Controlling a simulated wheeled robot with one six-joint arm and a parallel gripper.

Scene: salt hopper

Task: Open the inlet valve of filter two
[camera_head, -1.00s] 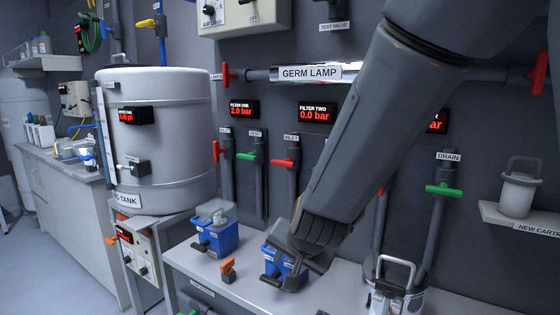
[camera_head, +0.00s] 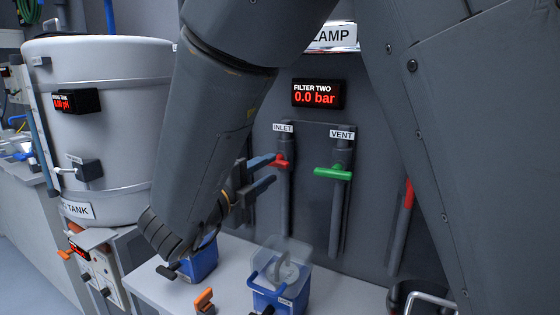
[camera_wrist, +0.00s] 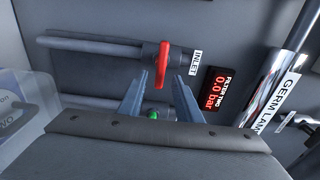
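The red handle of the inlet valve (camera_head: 282,162) is on a vertical grey pipe under the "INLET" label, below the "FILTER TWO" display (camera_head: 318,94), which reads 0.0 bar. The red handle (camera_wrist: 163,64) lies crosswise to its pipe in the wrist view. My gripper (camera_head: 275,168) is open, its fingers pointing at the handle. In the wrist view my gripper's (camera_wrist: 160,78) two blue-grey fingers are apart, with the lower part of the handle between their tips in the picture. I cannot tell whether they touch it.
A green vent handle (camera_head: 333,173) sits crosswise on the pipe to the right. Below are a blue box with a clear top (camera_head: 283,280), another blue box (camera_head: 203,262) and an orange-handled valve (camera_head: 204,300) on a bench. A large grey tank (camera_head: 110,130) stands left.

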